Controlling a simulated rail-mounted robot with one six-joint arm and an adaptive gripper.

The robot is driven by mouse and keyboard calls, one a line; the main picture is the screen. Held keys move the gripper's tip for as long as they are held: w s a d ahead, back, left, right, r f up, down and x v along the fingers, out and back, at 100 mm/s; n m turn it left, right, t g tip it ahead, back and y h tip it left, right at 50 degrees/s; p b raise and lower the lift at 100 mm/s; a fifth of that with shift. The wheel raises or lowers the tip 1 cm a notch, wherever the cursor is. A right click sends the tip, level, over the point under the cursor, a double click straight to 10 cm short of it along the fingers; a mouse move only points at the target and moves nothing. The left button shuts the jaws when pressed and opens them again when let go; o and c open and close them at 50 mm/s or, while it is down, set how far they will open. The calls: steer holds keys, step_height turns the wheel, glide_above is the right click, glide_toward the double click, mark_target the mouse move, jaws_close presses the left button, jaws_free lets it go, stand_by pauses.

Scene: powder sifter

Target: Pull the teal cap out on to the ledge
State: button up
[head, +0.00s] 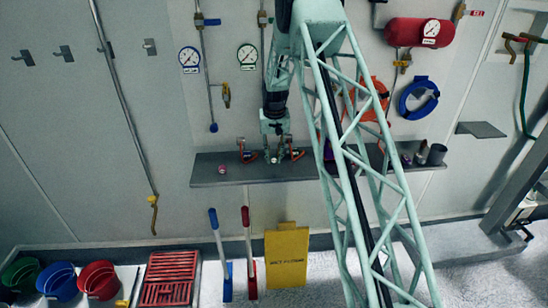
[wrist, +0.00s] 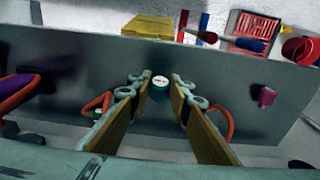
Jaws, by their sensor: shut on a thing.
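The teal cap (wrist: 160,84) shows in the wrist view as a small round piece with a pale, marked top and a teal side. It sits between the tips of my gripper (wrist: 158,92), which is shut on it. The cap is over the grey ledge (wrist: 85,62); whether it touches the surface I cannot tell. In the head view my gripper (head: 273,158) points down at the ledge (head: 205,178), left of its middle. The cap is too small there to make out clearly.
A small pink piece (wrist: 265,96) stands on the ledge to one side, also in the head view (head: 222,169). Dark cups (head: 437,154) stand at the ledge's right end. Gauges (head: 247,57) and pipes hang on the wall above. A yellow board (head: 287,258) stands below.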

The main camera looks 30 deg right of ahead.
mark_target(273, 162)
steer(key=shift+w+d+f, duration=0.15)
steer(key=shift+w+f, duration=0.2)
steer(key=shift+f, duration=0.2)
steer(key=shift+w+d+f, duration=0.1)
steer(key=shift+w+f, duration=0.25)
steer(key=shift+f, duration=0.15)
steer(key=shift+f+b, duration=0.6)
steer(key=shift+f, duration=0.25)
steer(key=o, duration=1.1)
steer(key=shift+s+a+r, duration=0.1)
steer(key=shift+s+r, duration=0.1)
steer(key=shift+r, duration=1.8)
steer(key=shift+s+a+r, duration=0.1)
steer(key=shift+s+r, duration=0.05)
steer(key=shift+r, duration=1.8)
steer(key=shift+s+r, duration=0.2)
steer(key=shift+r, duration=1.8)
